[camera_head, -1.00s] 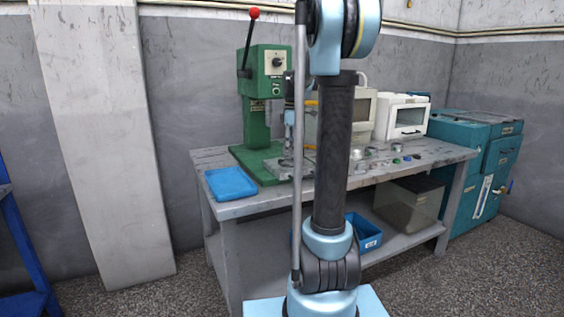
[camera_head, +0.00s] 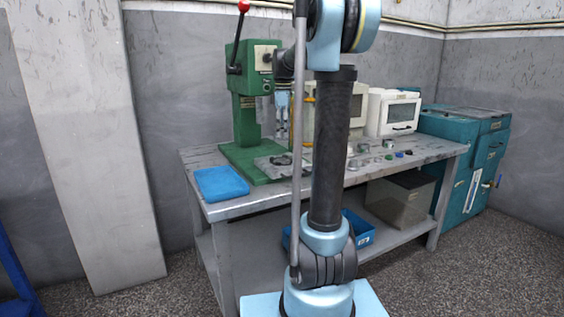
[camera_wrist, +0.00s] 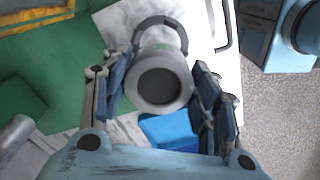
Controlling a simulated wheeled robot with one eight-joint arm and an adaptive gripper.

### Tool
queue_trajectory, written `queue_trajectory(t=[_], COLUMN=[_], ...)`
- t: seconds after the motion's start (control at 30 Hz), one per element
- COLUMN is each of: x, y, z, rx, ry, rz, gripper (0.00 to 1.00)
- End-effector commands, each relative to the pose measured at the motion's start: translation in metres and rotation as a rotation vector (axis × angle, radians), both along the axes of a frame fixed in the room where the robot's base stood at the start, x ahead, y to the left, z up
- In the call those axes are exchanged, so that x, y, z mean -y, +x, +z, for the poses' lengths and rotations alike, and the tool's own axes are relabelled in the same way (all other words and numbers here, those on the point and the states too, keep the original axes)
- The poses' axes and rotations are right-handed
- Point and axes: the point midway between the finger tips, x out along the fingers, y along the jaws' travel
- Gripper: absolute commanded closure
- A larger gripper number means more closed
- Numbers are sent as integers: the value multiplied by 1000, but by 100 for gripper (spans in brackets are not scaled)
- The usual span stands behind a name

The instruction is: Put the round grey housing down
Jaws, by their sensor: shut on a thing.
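The round grey housing (camera_wrist: 172,50) shows in the wrist view between the two fingers of my gripper (camera_wrist: 162,82), with a dark round opening facing the camera. The gripper is shut on it. In the head view my gripper (camera_head: 283,122) hangs fingers-down over the work table, in front of the green press; the housing cannot be made out there. A dark grey arc-shaped part (camera_wrist: 160,21) shows behind the housing in the wrist view, over a pale surface. I cannot tell whether it touches the housing.
The green press (camera_head: 246,105) stands on the work table (camera_head: 262,200). A blue tray (camera_head: 221,184) lies at the table's left front. Several small parts lie towards the right, before a white box-shaped device (camera_head: 391,112). A teal cabinet (camera_head: 468,150) stands beyond the table's right end.

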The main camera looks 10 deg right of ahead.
Motion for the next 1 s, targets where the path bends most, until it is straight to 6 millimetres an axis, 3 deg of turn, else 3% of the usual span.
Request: queue_trajectory(t=[0.3,0.57,0.8,1.0], x=[0,0,1,1], y=[0,0,0,0], z=[-45,-61,-91,-93], rx=[0,0,0,0], ry=[0,0,0,0], rz=[0,0,0,0], gripper=[81,81,81,81])
